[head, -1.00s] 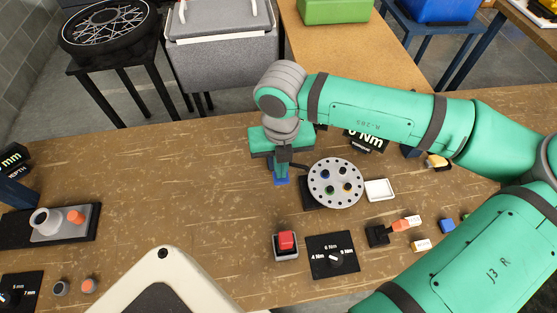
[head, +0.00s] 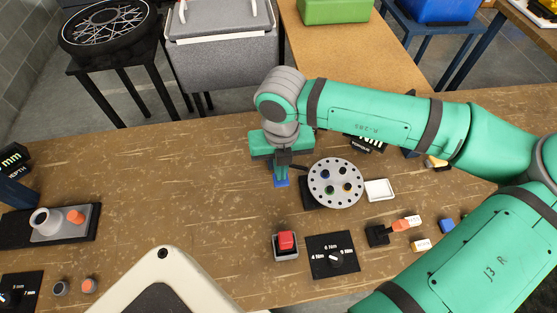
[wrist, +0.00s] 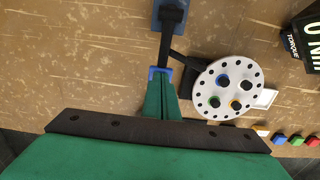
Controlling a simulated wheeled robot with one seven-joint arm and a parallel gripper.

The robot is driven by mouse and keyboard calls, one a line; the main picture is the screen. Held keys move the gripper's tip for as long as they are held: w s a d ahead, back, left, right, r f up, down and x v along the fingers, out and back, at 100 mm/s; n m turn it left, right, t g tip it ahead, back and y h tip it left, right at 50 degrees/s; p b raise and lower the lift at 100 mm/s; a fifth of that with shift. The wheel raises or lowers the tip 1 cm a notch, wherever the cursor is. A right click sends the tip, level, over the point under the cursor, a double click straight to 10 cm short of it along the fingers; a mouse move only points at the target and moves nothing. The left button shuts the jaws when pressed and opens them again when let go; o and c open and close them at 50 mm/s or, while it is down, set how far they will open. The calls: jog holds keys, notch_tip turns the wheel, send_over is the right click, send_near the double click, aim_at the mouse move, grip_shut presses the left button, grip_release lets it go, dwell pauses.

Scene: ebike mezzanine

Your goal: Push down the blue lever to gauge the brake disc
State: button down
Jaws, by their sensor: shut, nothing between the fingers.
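The blue lever (head: 282,183) shows as a small blue end just beneath my fingertips in the head view. In the wrist view its blue end (wrist: 159,71) lies at the fingertips, on a black bar running up the picture. My gripper (head: 280,174) points down at it, shut and empty; the green fingers also show in the wrist view (wrist: 161,84). The tips appear to touch the blue end; exact contact is hard to tell. The brake disc (head: 335,182), pale and round with holes and coloured bolts, sits right of the lever; a black arm reaches toward it.
A white tray (head: 380,189) lies right of the disc. A red button (head: 287,240) and a black dial panel (head: 333,255) stand in front. A black torque display (head: 372,144) is partly hidden behind my arm.

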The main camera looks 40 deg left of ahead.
notch_tip(320, 180, up, 7)
dwell(1.1)
jog(key=shift+f, duration=0.1)
